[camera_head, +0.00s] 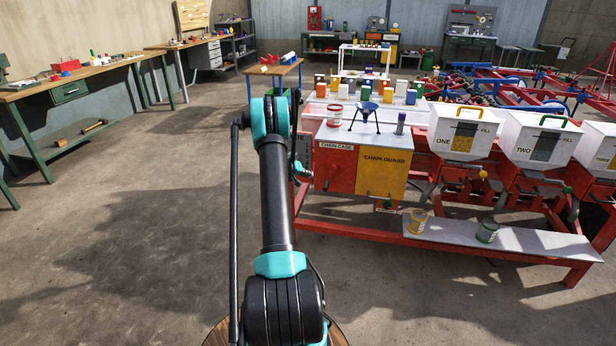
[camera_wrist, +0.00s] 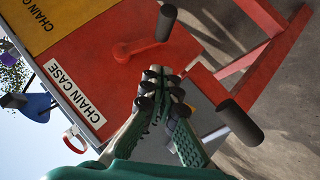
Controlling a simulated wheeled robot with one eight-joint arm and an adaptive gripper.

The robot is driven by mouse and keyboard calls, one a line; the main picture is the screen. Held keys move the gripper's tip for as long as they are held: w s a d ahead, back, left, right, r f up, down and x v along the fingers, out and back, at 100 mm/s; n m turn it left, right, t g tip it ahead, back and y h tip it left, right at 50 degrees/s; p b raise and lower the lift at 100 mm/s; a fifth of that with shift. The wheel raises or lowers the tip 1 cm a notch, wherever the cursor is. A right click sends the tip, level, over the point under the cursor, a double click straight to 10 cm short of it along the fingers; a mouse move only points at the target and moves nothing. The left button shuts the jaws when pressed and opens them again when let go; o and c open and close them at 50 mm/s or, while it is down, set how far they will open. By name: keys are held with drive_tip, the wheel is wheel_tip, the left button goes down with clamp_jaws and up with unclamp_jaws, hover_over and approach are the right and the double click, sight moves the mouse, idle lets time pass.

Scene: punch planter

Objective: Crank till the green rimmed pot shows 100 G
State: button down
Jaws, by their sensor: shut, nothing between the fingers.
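In the wrist view, a red crank arm (camera_wrist: 206,84) with a black grip (camera_wrist: 240,122) stands out from the red chain case (camera_wrist: 88,62). A second red lever (camera_wrist: 143,46) with a black grip (camera_wrist: 168,24) is on the case face. My gripper (camera_wrist: 165,86) is shut and empty, its fingertips close beside the crank arm. I cannot tell whether they touch.
A yellow-rimmed pot (camera_head: 417,221) stands left of the green-rimmed one on the shelf (camera_head: 455,236). The yellow chain guard (camera_head: 384,172) is beside the case. A blue funnel stand (camera_head: 365,110) and a red-rimmed pot (camera_head: 334,115) stand on top. The floor at left is open.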

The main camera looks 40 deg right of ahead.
sight(325, 185)
drive_tip(key=s+d+f, duration=0.1)
drive_tip(key=d+f, duration=0.5)
drive_tip(key=shift+d+f, duration=0.35)
drive_tip(key=shift+f, duration=0.05)
drive_tip(key=shift+s+d+f, duration=0.4)
drive_tip(key=shift+s+f, duration=0.1)
drive_tip(key=shift+f, duration=0.05)
drive_tip(key=shift+w, duration=0.1)
